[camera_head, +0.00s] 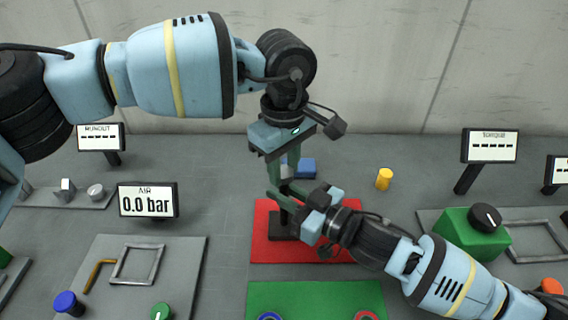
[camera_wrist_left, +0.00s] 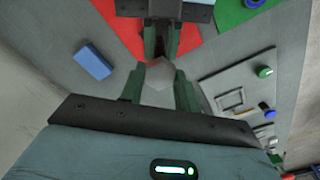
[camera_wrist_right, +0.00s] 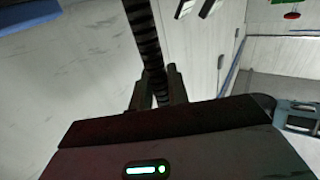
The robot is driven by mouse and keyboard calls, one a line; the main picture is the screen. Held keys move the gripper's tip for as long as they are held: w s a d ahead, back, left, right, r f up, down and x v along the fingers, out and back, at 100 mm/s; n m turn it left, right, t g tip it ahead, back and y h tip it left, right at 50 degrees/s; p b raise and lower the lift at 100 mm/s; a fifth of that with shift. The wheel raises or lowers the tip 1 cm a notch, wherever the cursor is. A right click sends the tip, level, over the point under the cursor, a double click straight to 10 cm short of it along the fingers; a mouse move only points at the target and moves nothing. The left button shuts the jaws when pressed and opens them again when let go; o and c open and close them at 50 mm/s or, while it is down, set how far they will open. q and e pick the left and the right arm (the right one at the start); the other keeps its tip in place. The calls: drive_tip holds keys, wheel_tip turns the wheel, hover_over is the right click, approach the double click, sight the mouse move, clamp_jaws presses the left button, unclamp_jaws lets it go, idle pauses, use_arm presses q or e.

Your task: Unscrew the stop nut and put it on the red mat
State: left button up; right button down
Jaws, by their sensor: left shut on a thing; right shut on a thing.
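The stop nut, a grey hexagonal piece, is between the fingers of my left gripper (camera_head: 284,172) in the left wrist view (camera_wrist_left: 158,88). That gripper points down above the screw jack and is shut on the nut. My right gripper (camera_head: 290,200) comes in from the right, lower down, and is shut on a dark threaded screw (camera_wrist_right: 146,40). The jack's black base (camera_head: 284,230) stands on the red mat (camera_head: 262,250). In the head view the fingers and arms hide the nut and most of the screw. I cannot tell whether the nut is still on the thread.
A blue block (camera_head: 307,168) lies behind the red mat and a yellow cylinder (camera_head: 384,179) stands to its right. A green mat (camera_head: 312,296) with rings lies in front. A green box with a black knob (camera_head: 485,217) stands at right. The AIR display (camera_head: 147,200) stands at left.

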sight(284, 171)
use_arm(q)
drive_tip(key=n, duration=0.7)
drive_tip(key=shift+n, duration=0.4)
drive_tip(key=shift+c, duration=0.2)
drive_tip(key=shift+r, duration=0.15)
drive_tip(key=shift+r, duration=0.75)
drive_tip(key=shift+r, duration=0.25)
drive_tip(key=shift+r, duration=2)
use_arm(e)
drive_tip(key=c, duration=1.3)
unclamp_jaws()
drive_tip(key=shift+d, duration=0.1)
